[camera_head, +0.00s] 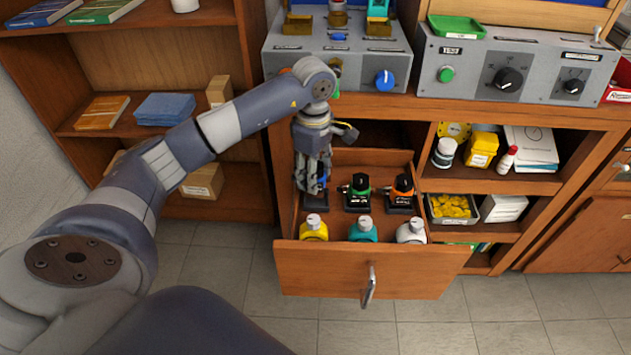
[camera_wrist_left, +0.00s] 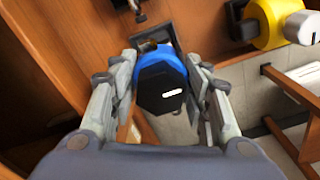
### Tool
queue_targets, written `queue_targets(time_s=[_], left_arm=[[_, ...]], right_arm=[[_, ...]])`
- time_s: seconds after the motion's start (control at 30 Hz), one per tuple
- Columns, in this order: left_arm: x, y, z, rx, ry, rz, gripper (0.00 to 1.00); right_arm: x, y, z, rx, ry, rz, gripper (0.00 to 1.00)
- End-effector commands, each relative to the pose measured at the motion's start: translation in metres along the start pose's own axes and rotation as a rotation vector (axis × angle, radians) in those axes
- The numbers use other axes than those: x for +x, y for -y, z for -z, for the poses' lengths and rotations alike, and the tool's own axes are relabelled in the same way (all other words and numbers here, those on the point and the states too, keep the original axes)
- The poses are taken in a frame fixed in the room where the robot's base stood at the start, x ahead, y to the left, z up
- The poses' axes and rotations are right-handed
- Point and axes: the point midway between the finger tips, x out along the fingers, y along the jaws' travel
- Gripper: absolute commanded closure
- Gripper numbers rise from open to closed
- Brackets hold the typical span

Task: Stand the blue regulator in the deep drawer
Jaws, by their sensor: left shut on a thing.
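The deep drawer (camera_head: 372,272) is pulled open below the bench. My left gripper (camera_head: 313,182) points down inside it at the back left. It is shut on the blue regulator, which has a blue collar and black body in the left wrist view (camera_wrist_left: 160,92). In the head view the fingers hide most of the regulator. Its dark base (camera_head: 315,199) shows below them, low in the drawer; I cannot tell whether it touches the floor. A green-topped regulator (camera_head: 358,192) and an orange-topped regulator (camera_head: 402,193) stand upright to its right. My right gripper is not in view.
Yellow (camera_head: 314,229), teal (camera_head: 363,230) and white (camera_head: 411,232) bottles stand along the drawer's front. Grey test benches (camera_head: 340,66) sit on the worktop above. Open shelves (camera_head: 487,183) are to the right; a bookcase (camera_head: 160,70) is at the left.

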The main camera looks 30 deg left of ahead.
Motion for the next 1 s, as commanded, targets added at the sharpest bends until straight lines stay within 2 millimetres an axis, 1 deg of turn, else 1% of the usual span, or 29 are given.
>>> queue_targets(time_s=[0.07,0.17,0.4,0.57,0.8,0.83,0.9,1.0], left_arm=[[-0.001,-0.004,-0.003,0.0,0.001,-0.002,0.99],[0.004,-0.004,-0.003,0.0,0.0,0.0,0.99],[0.034,-0.004,-0.003,-0.001,0.002,-0.001,0.99],[0.034,-0.004,-0.003,0.0,0.001,-0.003,0.99],[0.036,-0.004,-0.003,0.0,0.001,-0.003,0.99],[0.037,-0.003,-0.003,0.0,0.0,-0.001,0.52],[0.037,-0.003,-0.003,0.0,0.0,-0.001,0.36],[0.037,-0.003,-0.002,0.0,0.0,-0.001,0.36]], right_arm=[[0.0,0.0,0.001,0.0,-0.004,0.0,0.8],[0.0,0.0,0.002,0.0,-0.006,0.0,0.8],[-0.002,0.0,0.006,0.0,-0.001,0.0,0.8],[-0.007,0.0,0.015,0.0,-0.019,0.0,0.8],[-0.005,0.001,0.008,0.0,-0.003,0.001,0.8],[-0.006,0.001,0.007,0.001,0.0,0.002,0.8],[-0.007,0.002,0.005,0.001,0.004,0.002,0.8],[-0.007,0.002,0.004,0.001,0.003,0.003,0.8]])
